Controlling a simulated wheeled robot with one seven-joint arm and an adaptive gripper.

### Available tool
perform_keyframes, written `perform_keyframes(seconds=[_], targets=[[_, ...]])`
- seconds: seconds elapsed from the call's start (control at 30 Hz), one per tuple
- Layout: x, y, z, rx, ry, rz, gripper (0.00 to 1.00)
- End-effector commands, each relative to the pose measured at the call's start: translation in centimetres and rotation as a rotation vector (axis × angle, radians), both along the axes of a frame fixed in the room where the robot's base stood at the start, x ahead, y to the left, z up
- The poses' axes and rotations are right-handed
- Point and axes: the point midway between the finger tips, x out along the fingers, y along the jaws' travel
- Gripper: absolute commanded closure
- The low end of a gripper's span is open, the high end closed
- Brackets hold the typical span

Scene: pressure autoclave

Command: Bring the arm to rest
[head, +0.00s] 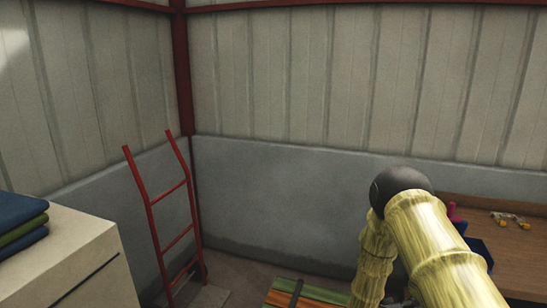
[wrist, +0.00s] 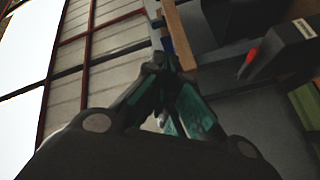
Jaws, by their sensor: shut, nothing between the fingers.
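My arm, in yellow bamboo-like links with a dark joint, rises at the lower right of the head view, in front of a wooden workbench. My gripper (wrist: 168,72) shows in the wrist view with its dark fingers together and nothing between them. It is outside the head view. Beyond the fingertips in the wrist view are a wooden edge and a small blue patch. The fingers seem apart from these, but the distance is hard to tell.
A red hand truck (head: 170,220) leans in the corner. A pale cabinet (head: 75,262) with folded cloths (head: 22,228) stands at left. The wooden workbench (head: 515,262) holds small yellow-and-grey fittings (head: 510,219) and a blue bin (head: 478,250). A green-and-orange slatted item (head: 305,297) lies low in front.

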Motion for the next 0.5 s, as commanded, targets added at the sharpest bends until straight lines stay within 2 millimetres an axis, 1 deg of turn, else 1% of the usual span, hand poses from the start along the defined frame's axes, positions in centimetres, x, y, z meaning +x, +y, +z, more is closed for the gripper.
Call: perform_keyframes(seconds=[0.17,0.2,0.27,0.3,0.37,0.4,0.47,0.5], targets=[[-2.1,2.1,-5.1,0.174,0.026,0.179,1.00],[-2.9,2.9,-6.6,0.233,0.036,0.224,1.00],[-4.5,4.1,-8.8,0.329,0.058,0.283,1.00],[-5.7,5.1,-10.3,0.396,0.075,0.318,1.00],[-7.8,6.7,-12.3,0.500,0.106,0.361,1.00],[-9.4,7.7,-13.6,0.570,0.129,0.382,1.00],[-11.8,9.3,-15.2,0.668,0.164,0.404,1.00],[-13.4,10.3,-16.1,0.731,0.189,0.414,1.00]])
